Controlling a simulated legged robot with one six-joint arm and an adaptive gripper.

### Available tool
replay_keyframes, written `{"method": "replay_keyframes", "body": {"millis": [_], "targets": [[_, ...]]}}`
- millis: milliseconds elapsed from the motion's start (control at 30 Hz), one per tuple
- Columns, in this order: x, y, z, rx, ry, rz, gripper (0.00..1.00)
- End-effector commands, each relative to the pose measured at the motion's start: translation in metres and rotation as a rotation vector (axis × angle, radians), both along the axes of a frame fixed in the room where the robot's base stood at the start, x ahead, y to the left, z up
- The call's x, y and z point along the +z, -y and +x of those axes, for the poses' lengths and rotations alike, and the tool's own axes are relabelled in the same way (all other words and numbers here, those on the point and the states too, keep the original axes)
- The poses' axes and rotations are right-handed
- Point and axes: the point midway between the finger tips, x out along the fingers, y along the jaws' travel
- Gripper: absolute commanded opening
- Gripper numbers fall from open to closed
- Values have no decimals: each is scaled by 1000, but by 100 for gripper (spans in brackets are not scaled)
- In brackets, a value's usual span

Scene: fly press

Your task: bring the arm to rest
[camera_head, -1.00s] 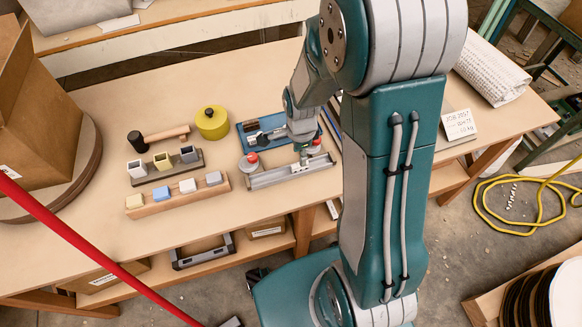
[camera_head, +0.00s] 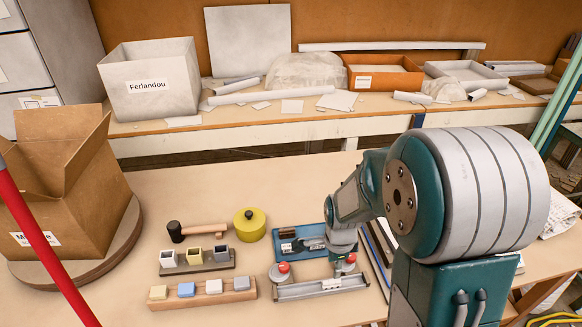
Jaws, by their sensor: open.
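My teal and grey arm comes in from the right and bends down over the table. My gripper (camera_head: 312,244) is small and dark, beside the wrist over the blue tray (camera_head: 286,234). It looks open, with nothing seen held in it. The wrist hides the right part of the tray. A grey metal rail fixture (camera_head: 318,291) with red-topped round parts lies just in front of the tray, partly below the wrist. I cannot tell whether the gripper touches the tray.
To the left are a hammer (camera_head: 200,231), a yellow round pot (camera_head: 250,226), a dark rack (camera_head: 205,272) of small cups and a wooden rack (camera_head: 240,298) of blocks. An open cardboard box (camera_head: 75,195) stands far left. A red bar (camera_head: 45,245) crosses there. A cluttered shelf (camera_head: 240,117) runs behind.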

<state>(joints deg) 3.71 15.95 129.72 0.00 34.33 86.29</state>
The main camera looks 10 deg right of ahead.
Motion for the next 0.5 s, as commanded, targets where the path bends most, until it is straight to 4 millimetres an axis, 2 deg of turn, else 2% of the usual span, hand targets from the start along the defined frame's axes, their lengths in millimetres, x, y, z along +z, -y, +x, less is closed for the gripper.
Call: {"method": "replay_keyframes", "body": {"millis": [67, 167, 367, 500], "targets": [[3, 0, 0, 10, 5, 0, 51], [19, -2, -2, 77, 30, -3, 51], [79, -7, -17, 380, 128, -31, 51], [117, -11, -34, 606, 194, -68, 51]]}}
